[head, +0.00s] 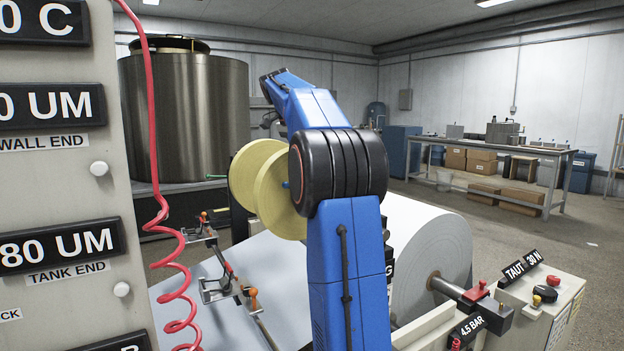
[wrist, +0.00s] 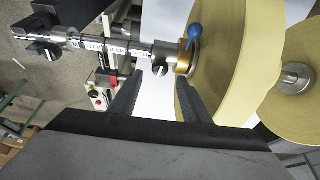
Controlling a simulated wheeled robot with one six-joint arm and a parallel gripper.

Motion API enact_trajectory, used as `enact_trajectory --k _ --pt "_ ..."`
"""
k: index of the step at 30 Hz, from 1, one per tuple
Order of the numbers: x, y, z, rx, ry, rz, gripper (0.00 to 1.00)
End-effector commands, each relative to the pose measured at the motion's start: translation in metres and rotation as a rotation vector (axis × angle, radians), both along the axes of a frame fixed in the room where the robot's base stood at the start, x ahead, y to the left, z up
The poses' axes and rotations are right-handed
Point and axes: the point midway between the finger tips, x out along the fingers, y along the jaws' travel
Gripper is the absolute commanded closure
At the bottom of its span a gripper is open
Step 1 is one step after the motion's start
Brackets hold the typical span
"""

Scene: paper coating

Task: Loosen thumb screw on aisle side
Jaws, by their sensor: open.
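In the wrist view my gripper (wrist: 158,84) is open and empty, its two dark fingers pointing at a steel shaft (wrist: 118,48) with centimetre marks. A steel collar (wrist: 166,51) sits on the shaft beyond the gap between the fingertips, with a small dark knurled screw (wrist: 163,75) on its near side. A brass ring (wrist: 183,57) with a blue lever (wrist: 194,32) is right of the collar, against a cream disc (wrist: 232,60). Which part is the aisle-side thumb screw I cannot tell for certain. In the head view my arm hides the gripper.
A second cream disc (wrist: 293,82) stands farther right, close to my right finger's side. Dark clamps (wrist: 45,35) are at the shaft's left end. In the head view are a large paper roll (head: 435,250), a control box (head: 540,305) and a coiled red hose (head: 165,235).

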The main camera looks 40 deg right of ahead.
Motion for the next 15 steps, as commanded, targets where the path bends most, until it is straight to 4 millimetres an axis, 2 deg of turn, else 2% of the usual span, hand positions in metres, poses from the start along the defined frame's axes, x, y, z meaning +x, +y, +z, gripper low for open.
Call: enact_trajectory --k 6,15 --pt "-0.003 -0.013 -0.031 0.002 0.002 -0.001 0.57" --pt "-0.004 -0.019 -0.047 0.0 0.0 0.001 0.57"
